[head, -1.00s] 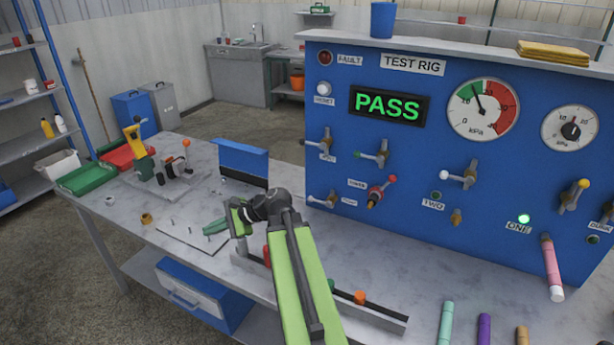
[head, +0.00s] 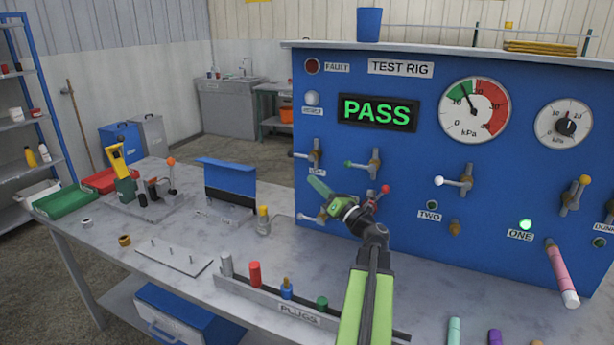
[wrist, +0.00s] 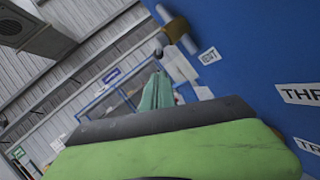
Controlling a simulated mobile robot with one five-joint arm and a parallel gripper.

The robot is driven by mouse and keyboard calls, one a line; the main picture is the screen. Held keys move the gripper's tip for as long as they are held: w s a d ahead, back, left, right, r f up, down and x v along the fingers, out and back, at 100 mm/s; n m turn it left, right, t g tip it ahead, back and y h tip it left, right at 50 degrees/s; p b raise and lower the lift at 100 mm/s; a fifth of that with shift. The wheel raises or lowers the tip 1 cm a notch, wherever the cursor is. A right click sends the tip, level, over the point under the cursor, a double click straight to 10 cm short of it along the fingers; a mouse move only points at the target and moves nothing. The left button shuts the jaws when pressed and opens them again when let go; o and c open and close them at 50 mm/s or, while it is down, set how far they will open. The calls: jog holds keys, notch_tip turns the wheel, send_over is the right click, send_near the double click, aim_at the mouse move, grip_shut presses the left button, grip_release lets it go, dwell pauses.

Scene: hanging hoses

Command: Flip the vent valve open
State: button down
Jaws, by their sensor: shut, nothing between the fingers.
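The vent valve (head: 317,156) is at the upper left of the blue test rig panel, with a brass body and a light lever pointing left, roughly level. Its small label (head: 316,170) sits just below it and is hard to read. In the wrist view a brass valve with a grey lever (wrist: 175,30) shows at the top, beside a small label that appears to read VENT. My gripper (head: 318,187) is shut and empty, its green tips pointing up and left just below the vent valve. Its tips also show in the wrist view (wrist: 157,92). I see no clear contact with the lever.
A green-tipped valve (head: 365,163) and a red-tipped one (head: 384,189) are close to the right. A plug rack (head: 268,302) stands below. The PASS display (head: 377,111) is lit green.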

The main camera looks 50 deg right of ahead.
aim_at(300, 156)
jog(key=p+x, duration=0.2)
jog(key=x, duration=0.6)
jog(key=shift+w, duration=0.35)
